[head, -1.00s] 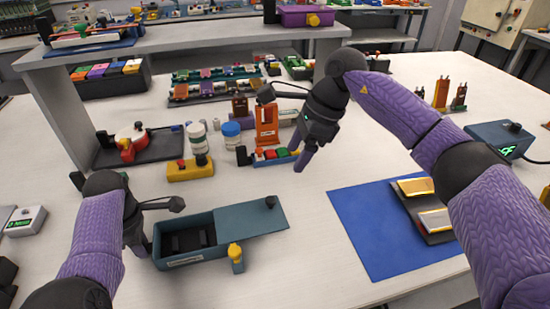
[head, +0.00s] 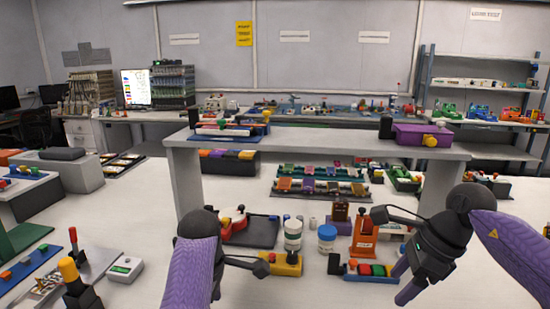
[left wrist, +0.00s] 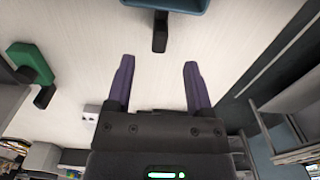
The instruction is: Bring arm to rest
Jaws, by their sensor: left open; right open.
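My right gripper (head: 408,288) is in the lower right of the head view, held above the table with its purple fingers pointing down. It is open and I see nothing between its fingers. Part of a blue-teal box (left wrist: 185,4) lies beyond the fingertips.
Near the right gripper are an orange stand (head: 364,238) and a tray of coloured blocks (head: 368,271). Two white jars, one blue-lidded (head: 327,238), and a yellow block (head: 286,264) stand near the left arm. A raised shelf (head: 330,138) spans behind. A green part (left wrist: 30,63) lies left in the wrist view.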

